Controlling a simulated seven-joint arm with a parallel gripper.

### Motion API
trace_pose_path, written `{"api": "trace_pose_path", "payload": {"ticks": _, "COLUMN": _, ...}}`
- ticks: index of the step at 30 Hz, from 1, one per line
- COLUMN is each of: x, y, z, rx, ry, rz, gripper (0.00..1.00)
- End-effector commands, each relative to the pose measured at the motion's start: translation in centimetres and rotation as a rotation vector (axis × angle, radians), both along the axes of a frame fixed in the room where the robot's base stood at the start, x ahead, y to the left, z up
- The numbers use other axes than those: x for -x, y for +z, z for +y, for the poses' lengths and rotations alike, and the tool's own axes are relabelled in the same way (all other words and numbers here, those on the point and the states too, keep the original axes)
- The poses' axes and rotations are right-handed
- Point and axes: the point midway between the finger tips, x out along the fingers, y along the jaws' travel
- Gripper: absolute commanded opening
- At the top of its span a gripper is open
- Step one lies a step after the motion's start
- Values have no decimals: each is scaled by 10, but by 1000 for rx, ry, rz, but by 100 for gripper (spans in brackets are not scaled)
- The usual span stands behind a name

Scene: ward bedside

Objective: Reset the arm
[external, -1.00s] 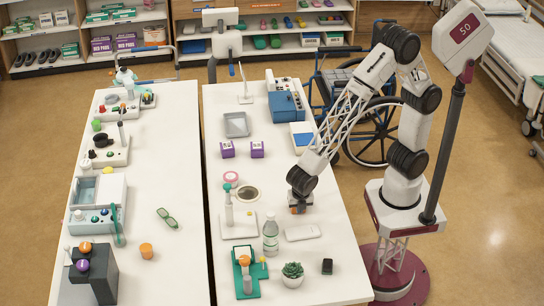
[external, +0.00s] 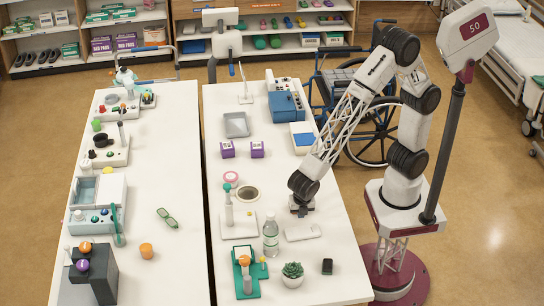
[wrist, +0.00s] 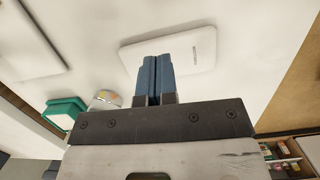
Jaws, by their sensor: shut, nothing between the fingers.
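My gripper (external: 301,210) is low over the right-hand white table (external: 218,285) in the external view, between the round hole and the table's right edge. In the wrist view its two blue fingers (wrist: 155,78) are together with nothing between them. A flat white device (wrist: 178,52) lies beyond the fingertips in the wrist view. It also shows just in front of my gripper in the external view (external: 303,232). Whether the fingertips touch the table cannot be told.
A clear bottle (external: 271,236) stands near my gripper. A potted succulent (external: 292,274), a small black item (external: 327,266) and a green stand (external: 245,272) are at the near end. Purple boxes (external: 257,149) and a blue case (external: 286,106) lie farther back. A wheelchair (external: 365,120) stands beside the table.

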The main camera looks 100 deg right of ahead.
Motion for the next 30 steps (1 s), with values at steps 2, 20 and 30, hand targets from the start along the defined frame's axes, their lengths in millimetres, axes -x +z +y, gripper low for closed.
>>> {"api": "trace_pose_path", "payload": {"ticks": 2, "x": 0, "y": 2, "z": -2, "rx": -2, "ry": -9, "rz": -3, "gripper": 0}}
{"api": "trace_pose_path", "payload": {"ticks": 20, "x": 40, "y": 103, "z": -100, "rx": -73, "ry": -452, "rz": -112, "gripper": 0}}
{"api": "trace_pose_path", "payload": {"ticks": 30, "x": 93, "y": 161, "z": -168, "rx": -137, "ry": -804, "rz": -188, "gripper": 0}}
